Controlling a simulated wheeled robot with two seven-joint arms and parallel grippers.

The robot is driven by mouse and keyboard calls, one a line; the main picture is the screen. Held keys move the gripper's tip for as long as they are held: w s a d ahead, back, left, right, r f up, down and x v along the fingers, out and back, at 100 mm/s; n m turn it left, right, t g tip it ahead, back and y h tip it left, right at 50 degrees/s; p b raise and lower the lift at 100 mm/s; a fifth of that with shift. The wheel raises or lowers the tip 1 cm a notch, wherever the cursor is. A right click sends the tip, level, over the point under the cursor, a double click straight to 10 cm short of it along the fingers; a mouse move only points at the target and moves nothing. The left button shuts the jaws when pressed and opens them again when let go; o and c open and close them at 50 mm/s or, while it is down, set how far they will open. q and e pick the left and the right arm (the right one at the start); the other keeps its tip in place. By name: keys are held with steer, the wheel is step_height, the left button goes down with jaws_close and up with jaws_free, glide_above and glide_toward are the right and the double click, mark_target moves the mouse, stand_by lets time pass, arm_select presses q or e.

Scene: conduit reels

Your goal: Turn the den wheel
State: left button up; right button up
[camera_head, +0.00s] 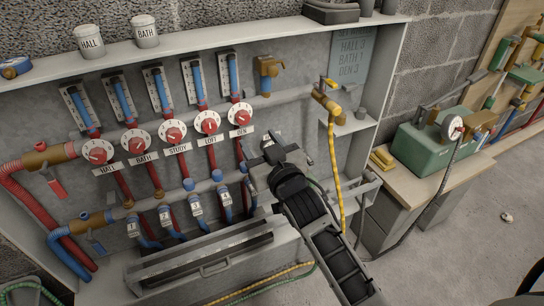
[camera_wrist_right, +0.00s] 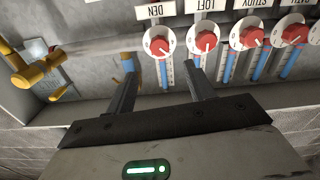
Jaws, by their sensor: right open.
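The den wheel (camera_head: 241,115) is a red knob on a white dial, last on the right in a row of several on the manifold panel. Its DEN label is just below it. In the right wrist view, where labels appear upside down, the den wheel (camera_wrist_right: 158,42) lies ahead, roughly between the fingers. My right gripper (camera_head: 262,152) is below and right of the wheel in the head view, apart from it. Its two fingers (camera_wrist_right: 161,80) are spread and empty. My left gripper does not show.
Matching loft (camera_head: 207,122) and study (camera_head: 172,133) wheels sit left. A yellow valve (camera_head: 328,100) with a yellow hose is right of the den wheel. A grey board (camera_head: 351,55) lists room names. A green box (camera_head: 432,145) stands on the right-hand bench.

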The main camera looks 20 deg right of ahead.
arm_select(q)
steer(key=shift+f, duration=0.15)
arm_select(e)
steer(key=s, duration=0.6)
steer(key=shift+s+d, duration=0.15)
arm_select(q)
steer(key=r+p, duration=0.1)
steer(key=p, duration=0.1)
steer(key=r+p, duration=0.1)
steer(key=p, duration=0.1)
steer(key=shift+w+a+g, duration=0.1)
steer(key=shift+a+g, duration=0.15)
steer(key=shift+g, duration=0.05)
arm_select(e)
steer(key=s+a+f+g+y, duration=0.1)
steer(key=s+a+f+g, duration=0.1)
steer(key=s+f, duration=0.3)
steer(key=s+a+f+g+y, duration=0.1)
steer(key=s+a+f+g, duration=0.2)
steer(key=s, duration=0.9)
step_height(320, 180, down, 3)
steer(key=shift+s+f+n+g+y, duration=0.15)
steer(key=shift+s+n+g+y, duration=0.2)
steer(key=shift+g, duration=0.85)
